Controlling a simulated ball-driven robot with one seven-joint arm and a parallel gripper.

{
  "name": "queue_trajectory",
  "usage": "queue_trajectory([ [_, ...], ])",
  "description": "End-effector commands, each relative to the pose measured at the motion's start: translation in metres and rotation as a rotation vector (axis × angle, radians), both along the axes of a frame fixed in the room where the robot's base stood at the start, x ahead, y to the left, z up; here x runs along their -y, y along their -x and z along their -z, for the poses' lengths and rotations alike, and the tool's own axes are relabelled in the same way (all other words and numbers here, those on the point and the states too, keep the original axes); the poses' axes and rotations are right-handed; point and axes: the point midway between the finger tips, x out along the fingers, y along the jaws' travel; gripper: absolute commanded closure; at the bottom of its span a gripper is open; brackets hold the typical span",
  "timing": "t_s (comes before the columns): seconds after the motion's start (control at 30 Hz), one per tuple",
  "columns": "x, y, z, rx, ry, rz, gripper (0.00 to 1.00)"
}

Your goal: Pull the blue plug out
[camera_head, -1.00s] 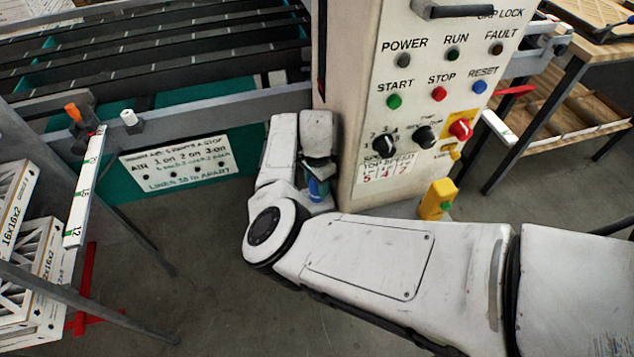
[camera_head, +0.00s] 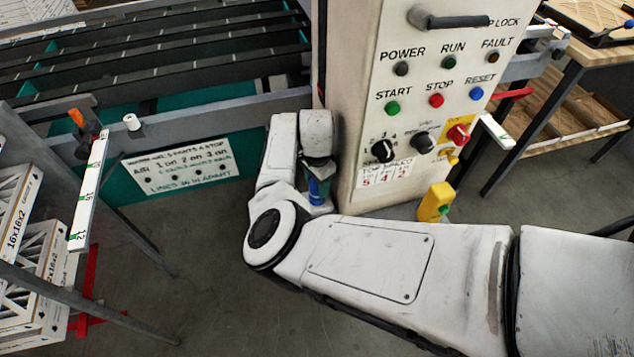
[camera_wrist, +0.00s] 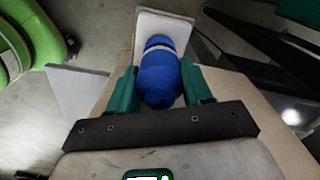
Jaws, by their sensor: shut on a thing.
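The blue plug (camera_wrist: 160,80) shows in the middle of the wrist view, a rounded blue body with a narrower ringed part towards a pale plate (camera_wrist: 170,24). My gripper (camera_wrist: 161,75) has a green finger on each side of it and is shut on it. In the head view a small piece of blue (camera_head: 318,191) shows at my gripper (camera_head: 319,186), low beside the left side of the control cabinet (camera_head: 360,185). Whether the plug is still seated against the plate cannot be told.
The cabinet carries buttons and black knobs, with a handle (camera_head: 455,20) above. A yellow block (camera_head: 435,201) stands out low on its right. A green conveyor frame with a sign (camera_head: 185,168) is behind left. A rack of white-framed boxed filters (camera_head: 35,250) is at left.

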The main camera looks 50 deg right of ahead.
Motion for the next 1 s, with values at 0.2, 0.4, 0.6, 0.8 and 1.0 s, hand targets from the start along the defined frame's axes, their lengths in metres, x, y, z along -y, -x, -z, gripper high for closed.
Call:
queue_trajectory([
  [0.2, 0.0, 0.0, -0.007, 0.0, 0.0, 0.0, 0.84],
  [0.4, 0.0, 0.0, -0.013, 0.0, 0.0, 0.0, 0.84],
  [0.6, 0.0, 0.0, -0.018, 0.0, 0.0, 0.0, 0.84],
  [0.8, 0.0, 0.0, -0.023, 0.0, -0.001, 0.0, 0.84],
  [1.0, 0.0, 0.0, -0.029, 0.0, -0.001, 0.0, 0.84],
])
